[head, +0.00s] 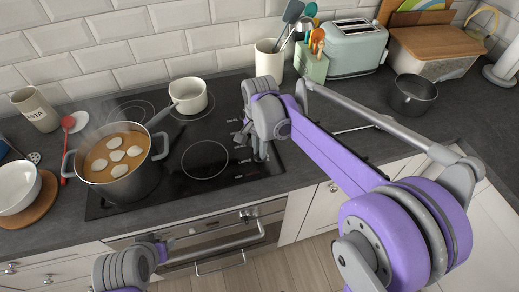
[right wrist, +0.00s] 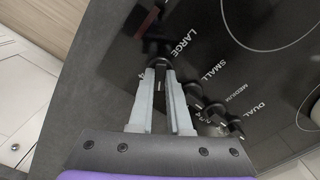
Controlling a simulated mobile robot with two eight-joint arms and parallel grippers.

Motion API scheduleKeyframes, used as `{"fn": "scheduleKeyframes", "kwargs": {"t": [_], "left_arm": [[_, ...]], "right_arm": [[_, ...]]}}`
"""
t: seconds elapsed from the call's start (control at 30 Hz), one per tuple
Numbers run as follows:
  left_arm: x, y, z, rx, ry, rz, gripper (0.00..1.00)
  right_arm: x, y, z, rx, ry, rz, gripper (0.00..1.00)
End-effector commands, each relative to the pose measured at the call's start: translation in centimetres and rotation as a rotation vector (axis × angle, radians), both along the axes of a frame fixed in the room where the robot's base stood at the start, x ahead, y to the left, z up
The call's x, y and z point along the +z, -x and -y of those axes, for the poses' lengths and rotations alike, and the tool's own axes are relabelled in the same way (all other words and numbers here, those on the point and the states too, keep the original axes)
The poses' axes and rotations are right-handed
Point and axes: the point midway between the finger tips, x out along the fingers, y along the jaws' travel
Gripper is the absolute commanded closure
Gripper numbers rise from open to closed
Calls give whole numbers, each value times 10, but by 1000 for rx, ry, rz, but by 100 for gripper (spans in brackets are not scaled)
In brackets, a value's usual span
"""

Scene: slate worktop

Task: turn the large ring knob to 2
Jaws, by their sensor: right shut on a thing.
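The large ring knob (right wrist: 159,62) is a black knob beside the printed word LARGE on the black glass hob (head: 230,178). In the right wrist view its visible part sits between the fingertips of my right gripper (right wrist: 160,72), which is shut on it. The pointer and the numbers around it are mostly covered, so I cannot read its setting. In the head view the right gripper (head: 243,134) reaches down at the hob's right side, and the arm hides part of the controls. My left gripper (head: 163,247) is low in front of the oven, its jaws unclear.
More black knobs (right wrist: 214,108) stand close beside the right fingers. A pot of orange soup (head: 117,165) and a white saucepan (head: 188,95) are on the hob. A dark saucepan (head: 412,94) stands right, near a toaster (head: 354,49) and utensil holder (head: 311,65).

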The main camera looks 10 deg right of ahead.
Motion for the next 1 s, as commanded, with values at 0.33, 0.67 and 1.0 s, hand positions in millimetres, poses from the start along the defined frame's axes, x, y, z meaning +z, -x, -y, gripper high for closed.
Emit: {"fn": "scheduleKeyframes", "kwargs": {"t": [0.33,0.67,1.0], "left_arm": [[-1,0,0,0,0,-1,50],[-1,0,0,0,0,-1,50],[-1,0,0,0,0,-1,50]], "right_arm": [[0,0,0,-62,0,0,100],[0,0,0,-63,0,0,100],[0,0,0,-63,0,0,54]]}}
